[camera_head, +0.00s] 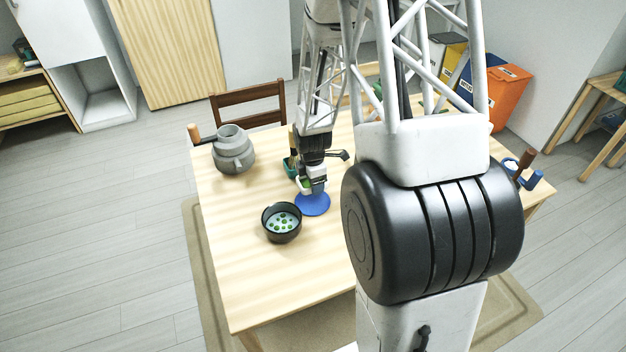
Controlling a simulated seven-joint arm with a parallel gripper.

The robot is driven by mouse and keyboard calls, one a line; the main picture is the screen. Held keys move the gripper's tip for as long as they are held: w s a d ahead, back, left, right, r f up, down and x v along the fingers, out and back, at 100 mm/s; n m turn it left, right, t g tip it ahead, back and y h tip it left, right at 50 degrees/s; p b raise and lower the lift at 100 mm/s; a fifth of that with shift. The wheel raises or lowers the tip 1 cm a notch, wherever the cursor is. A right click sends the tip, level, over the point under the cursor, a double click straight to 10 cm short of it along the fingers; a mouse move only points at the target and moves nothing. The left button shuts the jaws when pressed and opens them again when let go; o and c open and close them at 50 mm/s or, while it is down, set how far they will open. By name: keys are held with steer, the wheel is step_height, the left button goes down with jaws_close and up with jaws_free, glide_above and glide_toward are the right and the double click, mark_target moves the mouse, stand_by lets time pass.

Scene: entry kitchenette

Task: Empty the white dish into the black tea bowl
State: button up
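The black tea bowl (270,234) stands upright on the wooden table, left of centre. Several small green pieces lie inside it on a pale blue-grey bottom. My gripper (313,184) points down just above and to the right of the bowl, over a round blue mat (312,205). A small whitish piece with some green, which looks like the white dish (303,186), shows at the left side of my gripper. It is mostly hidden, and I cannot tell whether the fingers are closed on it or what is left inside it.
A grey pot (233,152) with a wooden handle stands at the table's back left. A green container (290,166) is close behind my gripper. A blue item (533,180) lies at the far right edge. The table's front left is clear; my arm hides its middle right.

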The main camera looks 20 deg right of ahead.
mark_target(306, 182)
steer(key=shift+a+r, duration=0.1)
steer(key=shift+s+a+r+t+h, duration=0.35)
steer(key=shift+a+t+h, duration=0.15)
steer(key=shift+h, duration=0.2)
steer(key=shift+s+a+r+t+h, duration=0.2)
steer(key=shift+s+a+r+h, duration=0.05)
steer(key=shift+a+h, duration=0.15)
steer(key=shift+s+a+r+t+h, duration=0.2)
steer(key=shift+a+h, duration=0.2)
stand_by(1.7)
steer(key=shift+s+a+r+t+h, duration=0.25)
steer(key=shift+a+r+h, duration=0.15)
steer(key=shift+r, duration=0.1)
steer(key=shift+s+a+r+t+h, duration=0.15)
steer(key=shift+a+r+t+h, duration=0.15)
steer(key=shift+r, duration=0.2)
stand_by(2.1)
steer(key=shift+s+a+r+t+h, duration=0.25)
steer(key=shift+s+a+r+h, duration=0.15)
steer(key=shift+a+h, duration=0.25)
stand_by(1.0)
